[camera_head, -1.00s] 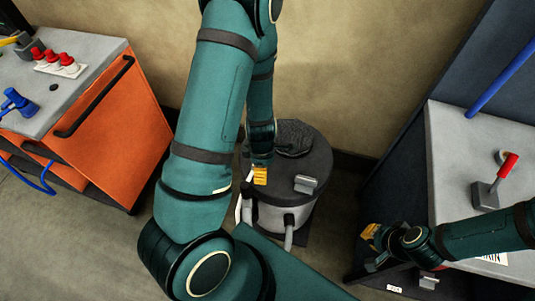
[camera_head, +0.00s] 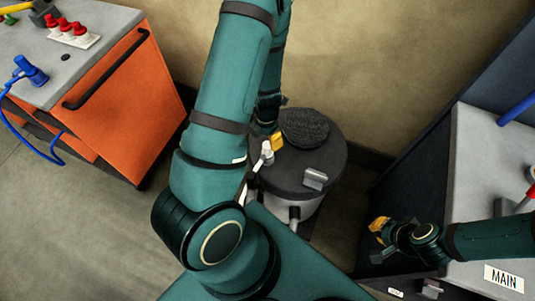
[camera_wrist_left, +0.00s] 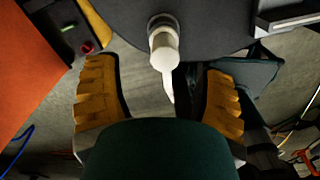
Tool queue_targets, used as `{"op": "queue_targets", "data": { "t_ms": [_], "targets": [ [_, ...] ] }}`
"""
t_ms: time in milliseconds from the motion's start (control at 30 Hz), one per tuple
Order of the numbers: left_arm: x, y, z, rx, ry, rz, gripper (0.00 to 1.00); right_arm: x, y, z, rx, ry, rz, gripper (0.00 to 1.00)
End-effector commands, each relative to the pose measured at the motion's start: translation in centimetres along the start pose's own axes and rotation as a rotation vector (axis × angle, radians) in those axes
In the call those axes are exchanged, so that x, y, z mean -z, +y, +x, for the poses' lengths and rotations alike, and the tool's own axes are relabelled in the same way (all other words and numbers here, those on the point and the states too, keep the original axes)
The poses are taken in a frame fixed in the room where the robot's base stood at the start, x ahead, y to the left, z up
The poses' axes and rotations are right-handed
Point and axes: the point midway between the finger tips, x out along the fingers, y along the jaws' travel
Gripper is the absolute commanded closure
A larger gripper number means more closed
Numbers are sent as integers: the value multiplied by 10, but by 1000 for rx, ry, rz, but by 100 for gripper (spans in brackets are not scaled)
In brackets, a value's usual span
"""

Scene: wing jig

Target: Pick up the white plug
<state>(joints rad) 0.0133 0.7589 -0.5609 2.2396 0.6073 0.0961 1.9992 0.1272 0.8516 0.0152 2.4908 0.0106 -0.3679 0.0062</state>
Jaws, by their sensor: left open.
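The white plug (camera_head: 267,152) stands near the left edge of the round dark table top (camera_head: 318,180), with a white cable hanging down from it. In the left wrist view the plug (camera_wrist_left: 164,52) points toward me, between and a little beyond the two yellow fingers. My left gripper (camera_head: 275,143) is open and close beside the plug; its fingers in the left wrist view (camera_wrist_left: 160,95) are wide apart and not touching it. My right gripper (camera_head: 379,228) is at the right, away from the plug, beside the grey cabinet; its jaw opening is too small to tell.
A dark coiled pad (camera_head: 305,128) and a grey block (camera_head: 315,179) are on the round top. An orange cabinet (camera_head: 135,105) with a black handle stands at the left. A grey-topped cabinet (camera_head: 485,175) stands at the right.

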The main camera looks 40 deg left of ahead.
Motion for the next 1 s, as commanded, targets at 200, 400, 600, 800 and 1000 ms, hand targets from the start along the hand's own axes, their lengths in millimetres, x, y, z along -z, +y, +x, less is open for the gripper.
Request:
{"op": "queue_targets", "data": {
  "t_ms": [200, 400, 600, 800, 1000],
  "targets": [
    [0, -1, 15, 1, 0, 0, 30, -2, 2, 5, 1, -5, -2, 100],
    [3, -6, 43, 2, 1, -1, 30, -7, 6, 15, 2, -14, -5, 100],
    [2, -6, 62, 0, -1, 0, 30, -10, 7, 19, 2, -19, -6, 100],
    [2, -6, 63, 0, -1, 1, 30, -10, 7, 19, 3, -20, -6, 100],
    [2, -6, 62, 0, -1, 1, 74, -10, 7, 19, 2, -20, -6, 100]
  ]
}}
